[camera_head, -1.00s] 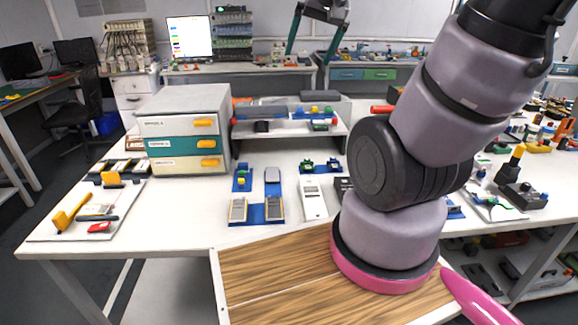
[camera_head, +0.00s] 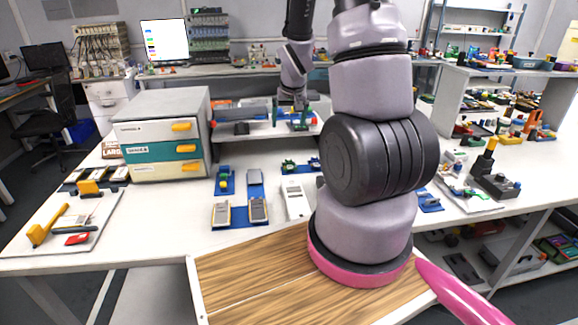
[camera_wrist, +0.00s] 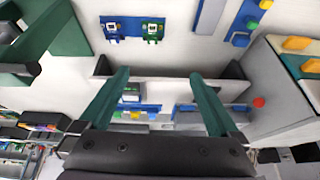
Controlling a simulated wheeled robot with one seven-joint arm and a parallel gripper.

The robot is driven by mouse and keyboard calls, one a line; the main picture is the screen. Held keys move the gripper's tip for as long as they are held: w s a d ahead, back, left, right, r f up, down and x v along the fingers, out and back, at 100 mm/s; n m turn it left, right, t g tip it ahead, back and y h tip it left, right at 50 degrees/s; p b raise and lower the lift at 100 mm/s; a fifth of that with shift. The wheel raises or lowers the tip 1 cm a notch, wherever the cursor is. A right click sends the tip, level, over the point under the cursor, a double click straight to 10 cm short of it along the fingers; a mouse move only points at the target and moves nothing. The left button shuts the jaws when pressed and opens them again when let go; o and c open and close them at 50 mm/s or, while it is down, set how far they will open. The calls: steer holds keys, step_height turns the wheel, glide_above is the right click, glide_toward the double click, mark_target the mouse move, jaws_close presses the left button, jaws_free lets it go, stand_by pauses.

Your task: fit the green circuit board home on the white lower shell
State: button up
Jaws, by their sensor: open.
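A drawer cabinet (camera_head: 160,135) stands at the left. A low shelf (camera_head: 262,131) with parts lies under my gripper. Blue mats with grey devices (camera_head: 240,213) lie left of the white piece. My upper arm hides part of the table at right.

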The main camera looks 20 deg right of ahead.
glide_toward(290, 168)
steer(key=shift+n+g, duration=0.3)
steer(key=x, duration=0.7)
steer(key=shift+w+d+f, duration=0.1)
steer(key=shift+w+d, duration=0.05)
steer(key=shift+w, duration=0.3)
steer(key=c, duration=1.5)
